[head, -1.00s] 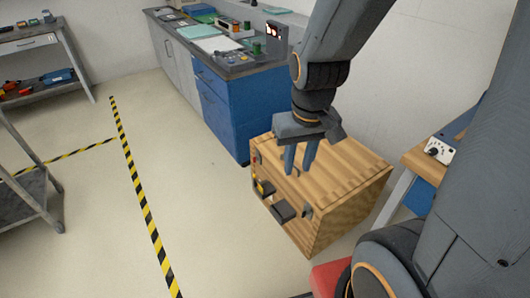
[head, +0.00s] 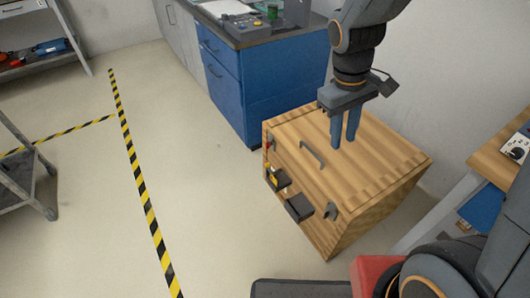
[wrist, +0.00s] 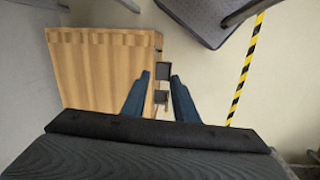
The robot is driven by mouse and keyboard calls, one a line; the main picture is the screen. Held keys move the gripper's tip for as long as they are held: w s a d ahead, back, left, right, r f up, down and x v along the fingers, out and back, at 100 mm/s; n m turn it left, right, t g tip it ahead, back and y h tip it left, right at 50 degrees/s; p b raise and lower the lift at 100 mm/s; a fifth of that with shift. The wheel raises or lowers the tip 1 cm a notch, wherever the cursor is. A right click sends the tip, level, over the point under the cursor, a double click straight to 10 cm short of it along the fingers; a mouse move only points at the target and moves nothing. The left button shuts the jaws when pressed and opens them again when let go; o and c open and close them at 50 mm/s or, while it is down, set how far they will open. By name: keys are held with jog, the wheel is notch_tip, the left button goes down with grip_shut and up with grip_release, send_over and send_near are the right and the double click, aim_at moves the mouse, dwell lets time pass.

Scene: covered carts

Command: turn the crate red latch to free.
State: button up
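The wooden crate (head: 385,160) stands on the floor and shows a dark handle (head: 312,152) on its top edge. Along its left-facing side are a small red part (head: 268,143), likely the red latch, a yellow part (head: 267,167), two dark blocks and a grey piece (head: 331,210). The red part is too small to tell its setting. My gripper (head: 344,143) points down over the crate top, open and empty, right of the handle. In the wrist view the crate (wrist: 95,75) lies left and the dark blocks (wrist: 162,71) show between my fingers (wrist: 161,76). No red shows there.
A blue cabinet (head: 245,95) stands behind the crate. A wooden-topped table (head: 490,160) is at the right. A grey cart (head: 25,165) stands at the left. The floor left of the crate is clear, crossed by yellow-black tape (head: 140,185).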

jog(key=w+a+f+n+h+b, duration=0.2)
jog(key=w+a+f+n+b, duration=0.1)
jog(key=w+f+b, duration=0.4)
jog(key=w+a+f+n+h+b, duration=0.1)
jog(key=w+a+f+n+b, duration=0.1)
jog(key=w+f+n+b, duration=0.45)
jog(key=n+t+h+b, duration=0.7)
jog(key=n+b, duration=0.3)
jog(key=b, duration=1.6)
send_near(268, 145)
jog(key=b+x, duration=0.3)
jog(key=x, duration=0.5)
jog(key=shift+w+a+f+t, duration=0.15)
jog(key=shift+w+f+t, duration=0.05)
jog(key=shift+f+t, duration=0.15)
jog(key=shift+m, duration=0.25)
grip_shut()
